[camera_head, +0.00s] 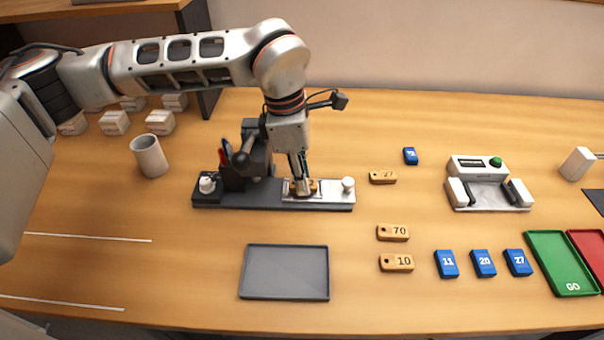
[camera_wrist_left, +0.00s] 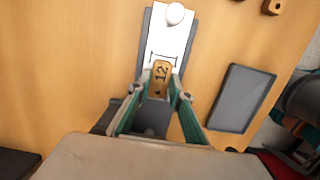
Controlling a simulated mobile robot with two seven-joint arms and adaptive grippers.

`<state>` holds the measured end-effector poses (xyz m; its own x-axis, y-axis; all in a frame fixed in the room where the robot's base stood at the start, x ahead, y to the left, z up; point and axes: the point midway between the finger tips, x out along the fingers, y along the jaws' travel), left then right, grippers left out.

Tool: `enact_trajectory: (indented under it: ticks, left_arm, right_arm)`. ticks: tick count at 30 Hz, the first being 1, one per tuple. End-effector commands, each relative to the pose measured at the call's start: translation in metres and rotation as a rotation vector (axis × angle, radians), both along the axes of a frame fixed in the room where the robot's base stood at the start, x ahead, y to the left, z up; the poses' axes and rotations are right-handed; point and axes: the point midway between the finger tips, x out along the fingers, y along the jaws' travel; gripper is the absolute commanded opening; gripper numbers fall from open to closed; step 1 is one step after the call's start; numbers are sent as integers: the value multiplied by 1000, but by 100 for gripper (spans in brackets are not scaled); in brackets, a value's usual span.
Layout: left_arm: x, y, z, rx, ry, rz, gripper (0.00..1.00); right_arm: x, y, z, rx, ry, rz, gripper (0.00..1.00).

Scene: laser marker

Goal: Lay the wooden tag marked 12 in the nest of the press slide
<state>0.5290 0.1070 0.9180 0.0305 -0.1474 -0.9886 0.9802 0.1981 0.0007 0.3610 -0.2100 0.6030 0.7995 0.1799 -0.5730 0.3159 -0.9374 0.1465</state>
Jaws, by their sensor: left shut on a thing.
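The wooden tag marked 12 (camera_wrist_left: 161,78) shows in the left wrist view between the fingertips of my left gripper (camera_wrist_left: 158,88). In the head view the left gripper (camera_head: 301,184) points down over the pale plate of the press slide (camera_head: 329,190), and its fingers hide most of the tag. The gripper is shut on the tag, which is at the plate, in line with it. I cannot tell whether the tag touches the nest. The slide's white knob (camera_head: 348,184) is at its right end. My right gripper is not in view.
Wooden tags 27 (camera_head: 383,177), 70 (camera_head: 392,233) and 10 (camera_head: 396,263) lie to the right. A grey tray (camera_head: 285,294) lies in front. Several blue tags, a device with a green button (camera_head: 478,167) and a green tray (camera_head: 575,289) are further right. A mug (camera_head: 150,157) stands left.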

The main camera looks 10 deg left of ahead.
Motion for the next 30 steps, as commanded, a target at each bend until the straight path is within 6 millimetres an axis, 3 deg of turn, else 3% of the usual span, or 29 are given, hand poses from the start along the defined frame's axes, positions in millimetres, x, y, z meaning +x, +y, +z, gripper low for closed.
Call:
enact_trajectory:
  ticks: [14, 30]
  left_arm:
    - [0, 0, 0, 0, 0, 1, 10]
    - [0, 0, -2, 0, 0, 0, 10]
  right_arm:
    - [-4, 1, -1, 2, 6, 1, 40]
    - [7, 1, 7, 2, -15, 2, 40]
